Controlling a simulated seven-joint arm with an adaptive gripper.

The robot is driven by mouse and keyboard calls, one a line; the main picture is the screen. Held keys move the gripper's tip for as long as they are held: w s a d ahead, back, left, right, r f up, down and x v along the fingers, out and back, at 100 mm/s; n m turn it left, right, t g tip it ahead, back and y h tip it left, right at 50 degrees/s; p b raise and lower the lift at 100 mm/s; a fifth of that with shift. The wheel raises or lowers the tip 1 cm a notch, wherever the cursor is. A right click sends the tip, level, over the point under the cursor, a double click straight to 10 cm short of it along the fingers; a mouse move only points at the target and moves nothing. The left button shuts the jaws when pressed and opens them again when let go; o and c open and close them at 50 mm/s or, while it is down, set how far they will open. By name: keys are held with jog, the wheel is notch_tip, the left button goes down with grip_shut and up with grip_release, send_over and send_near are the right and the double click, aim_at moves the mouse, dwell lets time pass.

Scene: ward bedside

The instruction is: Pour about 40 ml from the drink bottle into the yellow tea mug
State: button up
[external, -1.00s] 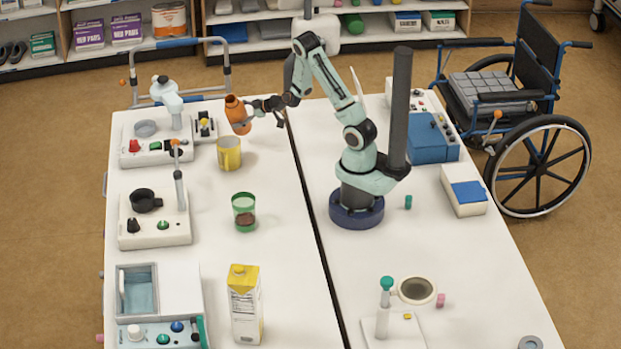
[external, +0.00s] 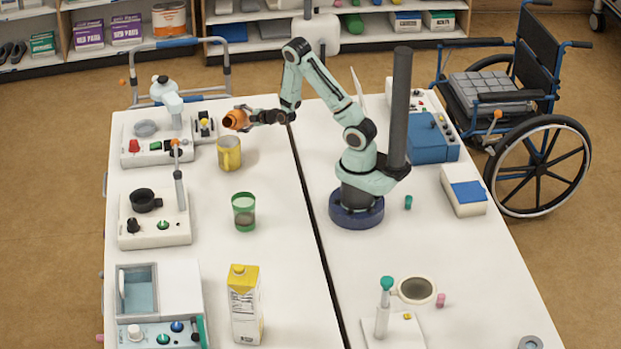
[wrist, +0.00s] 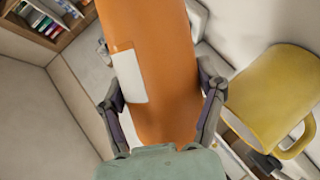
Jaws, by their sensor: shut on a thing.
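The drink bottle (external: 237,120) is orange and lies strongly tilted, close to level, in my gripper (external: 250,117). Its mouth end points left in the external view. The yellow tea mug (external: 229,154) stands upright on the table just below the bottle in that view. My gripper is shut around the bottle; in the wrist view the fingers (wrist: 162,105) flank its orange body (wrist: 170,60), which bears a pale label. The mug (wrist: 275,90) shows at the right of the wrist view, apart from the bottle. The bottle's mouth is out of the wrist view. I see no stream, and the mug's contents are hidden.
A green glass (external: 244,212) stands in front of the mug. A device with a red knob (external: 150,150) is left of the mug, and one with a black cup (external: 152,218) is nearer. A yellow-topped carton (external: 245,305) stands at the front. The table between glass and carton is clear.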

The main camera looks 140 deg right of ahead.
aim_at(244, 110)
jog(key=shift+s+n, duration=0.1)
jog(key=shift+n, duration=0.3)
jog(key=shift+s+d+r+n+g+h+p, duration=0.15)
jog(key=shift+r+n+g+h+p, duration=0.35)
jog(key=shift+r+n+g+h, duration=0.25)
jog(key=shift+f+n, duration=0.1)
jog(key=shift+n, duration=0.15)
jog(key=shift+p, duration=0.35)
jog(key=shift+r+n+g+h+p, duration=0.25)
jog(key=shift+r+n+g+p, duration=0.25)
jog(key=shift+n, duration=0.2)
jog(key=shift+s, duration=0.2)
jog(key=shift+s+p, duration=0.55)
jog(key=shift+s, duration=0.1)
jog(key=shift+s+d+n+p, duration=0.15)
jog(key=shift+s+n+p, duration=0.15)
jog(key=shift+p, duration=1)
